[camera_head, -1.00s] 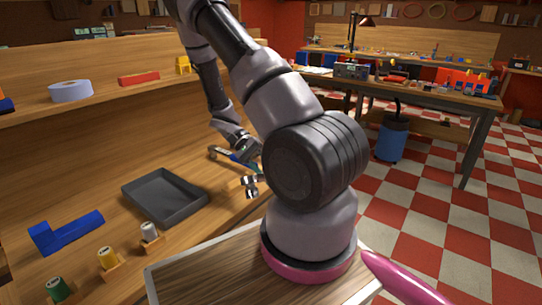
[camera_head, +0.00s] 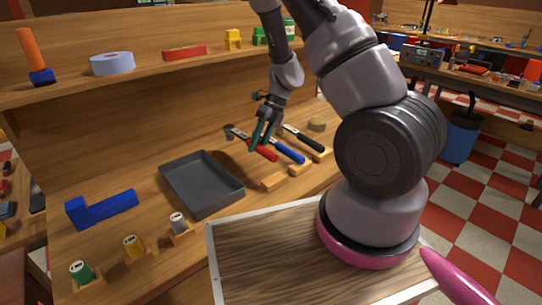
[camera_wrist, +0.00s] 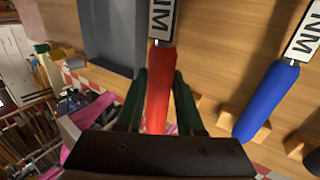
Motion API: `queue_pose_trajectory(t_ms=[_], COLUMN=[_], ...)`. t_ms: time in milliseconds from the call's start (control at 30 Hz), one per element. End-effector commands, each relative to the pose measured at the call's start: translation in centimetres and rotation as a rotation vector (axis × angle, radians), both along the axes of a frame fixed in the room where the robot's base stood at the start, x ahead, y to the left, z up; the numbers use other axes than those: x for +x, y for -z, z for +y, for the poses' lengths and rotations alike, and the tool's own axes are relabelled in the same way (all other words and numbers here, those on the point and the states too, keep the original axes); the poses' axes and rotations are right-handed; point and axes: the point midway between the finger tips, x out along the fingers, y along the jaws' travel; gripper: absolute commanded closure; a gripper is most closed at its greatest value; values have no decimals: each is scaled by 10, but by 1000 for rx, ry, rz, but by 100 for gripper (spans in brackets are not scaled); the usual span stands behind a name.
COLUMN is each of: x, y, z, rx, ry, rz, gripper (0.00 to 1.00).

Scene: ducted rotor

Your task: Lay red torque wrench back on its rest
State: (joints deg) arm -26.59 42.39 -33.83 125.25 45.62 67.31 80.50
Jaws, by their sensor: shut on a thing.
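The red torque wrench has a red handle (camera_head: 264,153) and a head pointing back left in the head view. My gripper (camera_head: 260,141) reaches down from above, its two green fingers on either side of that handle. In the wrist view the red handle (camera_wrist: 158,88) runs between the fingertips (camera_wrist: 160,88), with a white NM label at its far end. A bare-topped wooden rest block (camera_head: 273,181) stands in front of the handle's end. I cannot tell whether the wrench touches a rest.
To the right, a blue-handled wrench (camera_head: 288,151) and a black-handled wrench (camera_head: 306,138) lie on wooden rests. A grey tray (camera_head: 202,184) is left of the wrenches. A blue angled part (camera_head: 101,208) and small capped items lie further left. A shelf (camera_head: 150,70) runs behind.

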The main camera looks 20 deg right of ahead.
Motion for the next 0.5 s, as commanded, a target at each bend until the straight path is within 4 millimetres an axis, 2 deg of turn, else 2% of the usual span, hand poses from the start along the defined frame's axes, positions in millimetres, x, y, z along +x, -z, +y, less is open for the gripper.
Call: queue_pose_trajectory(t_ms=[500], x=[1], y=[-6], z=[-2], rx=[-2], ry=[16], rz=[0], gripper=[100])
